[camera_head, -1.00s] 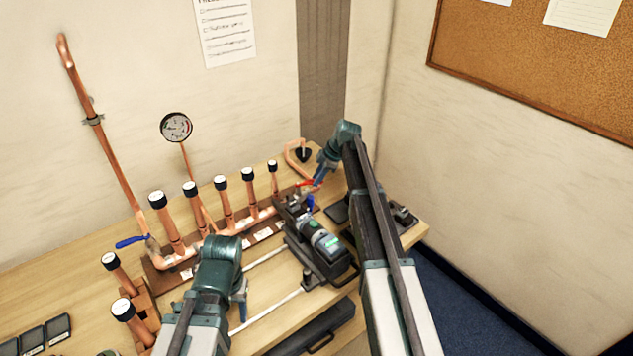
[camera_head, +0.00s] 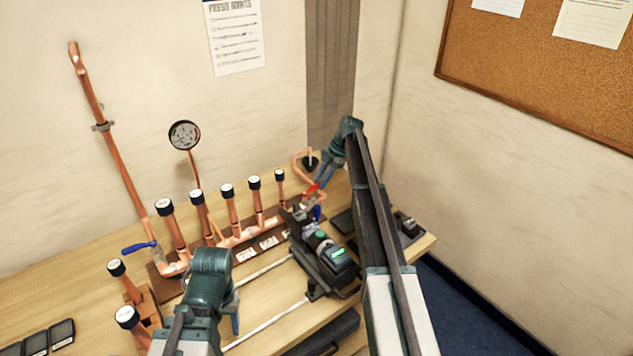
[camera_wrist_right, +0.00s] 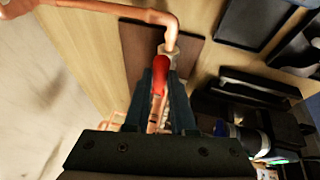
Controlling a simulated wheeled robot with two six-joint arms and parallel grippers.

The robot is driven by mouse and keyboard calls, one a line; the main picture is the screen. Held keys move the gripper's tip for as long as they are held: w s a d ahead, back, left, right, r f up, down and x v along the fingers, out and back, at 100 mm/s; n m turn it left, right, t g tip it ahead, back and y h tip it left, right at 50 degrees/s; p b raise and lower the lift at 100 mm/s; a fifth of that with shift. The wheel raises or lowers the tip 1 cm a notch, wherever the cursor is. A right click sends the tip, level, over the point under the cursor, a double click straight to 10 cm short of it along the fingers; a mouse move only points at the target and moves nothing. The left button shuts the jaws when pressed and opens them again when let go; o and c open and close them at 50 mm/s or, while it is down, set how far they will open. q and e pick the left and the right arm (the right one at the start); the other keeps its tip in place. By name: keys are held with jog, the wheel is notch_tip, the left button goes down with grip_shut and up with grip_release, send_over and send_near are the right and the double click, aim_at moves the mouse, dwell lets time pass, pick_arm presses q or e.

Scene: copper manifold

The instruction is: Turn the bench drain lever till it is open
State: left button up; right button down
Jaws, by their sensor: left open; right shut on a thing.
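The red drain lever (camera_head: 312,189) is at the right end of the copper manifold (camera_head: 240,238), near the back of the bench. My right gripper (camera_head: 322,180) is at this lever. In the right wrist view the red lever (camera_wrist_right: 160,74) lies between the two fingers of my right gripper (camera_wrist_right: 160,95), which is shut on it. The lever's lower end is partly hidden by the fingers. In the head view the lever slants up to the right. My left gripper (camera_head: 235,322) is open and apart from the lever, over the front of the bench.
A press tool (camera_head: 325,250) lies just in front of the lever. A blue-handled valve (camera_head: 139,247) is at the manifold's left end. Several black-capped copper stubs stand along it. A gauge (camera_head: 184,135) rises behind. A bent copper pipe (camera_wrist_right: 105,12) passes close to the lever.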

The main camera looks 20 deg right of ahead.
dwell(0.4)
jog(key=c, duration=0.8)
grip_release()
jog(key=shift+w, duration=0.1)
jog(key=shift+o, duration=0.2)
jog(key=shift+r, duration=0.1)
jog(key=p+v, duration=1.2)
jog(key=v, duration=0.1)
jog(key=shift+d+r, duration=0.15)
jog(key=shift+r, duration=0.1)
